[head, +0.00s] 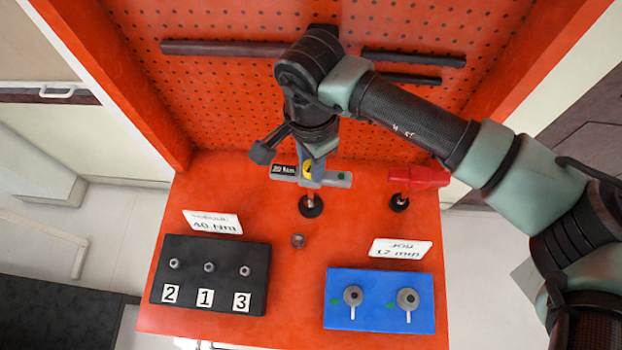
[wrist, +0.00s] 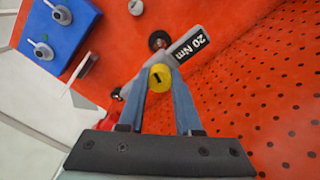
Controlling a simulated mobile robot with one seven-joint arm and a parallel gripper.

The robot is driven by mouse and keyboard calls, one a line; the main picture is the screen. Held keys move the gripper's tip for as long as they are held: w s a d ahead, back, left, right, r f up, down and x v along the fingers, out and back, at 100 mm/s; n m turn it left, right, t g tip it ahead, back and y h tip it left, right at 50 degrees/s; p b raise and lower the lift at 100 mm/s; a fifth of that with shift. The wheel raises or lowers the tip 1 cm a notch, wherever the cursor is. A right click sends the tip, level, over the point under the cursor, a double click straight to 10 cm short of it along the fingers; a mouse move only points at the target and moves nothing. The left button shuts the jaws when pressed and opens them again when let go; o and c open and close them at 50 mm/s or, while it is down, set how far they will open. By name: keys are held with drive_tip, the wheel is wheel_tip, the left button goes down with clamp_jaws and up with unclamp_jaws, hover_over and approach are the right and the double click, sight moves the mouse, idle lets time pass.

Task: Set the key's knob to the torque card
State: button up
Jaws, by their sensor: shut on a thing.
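The key (head: 336,180) is a grey tool on an upright post at the middle of the orange bench. Its black display (head: 284,171) reads 20 Nm, as it also does in the wrist view (wrist: 190,46). The yellow knob (wrist: 160,78) sits on the key beside the display and bears a dark mark; a bit of it shows in the head view (head: 307,169). My gripper (wrist: 163,86) is shut on the knob, one finger on each side. The torque card (head: 213,223) stands at left behind the black block and reads 40 Nm.
A red tool (head: 418,178) stands on a post at right. A black block (head: 212,252) with studs labelled 2, 1, 3 is front left. A blue block (head: 380,312) with two sockets is front right, a 17 mm card (head: 400,249) behind it. A small nut (head: 298,241) lies between. A pegboard (head: 220,80) rises behind.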

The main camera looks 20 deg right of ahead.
drive_tip(key=m, duration=0.4)
drive_tip(key=shift+b, duration=0.4)
drive_tip(key=shift+m+b, duration=0.3)
drive_tip(key=shift+m, duration=1.4)
drive_tip(key=o, duration=0.8)
drive_tip(key=shift+o, duration=0.2)
drive_tip(key=shift+f, duration=0.1)
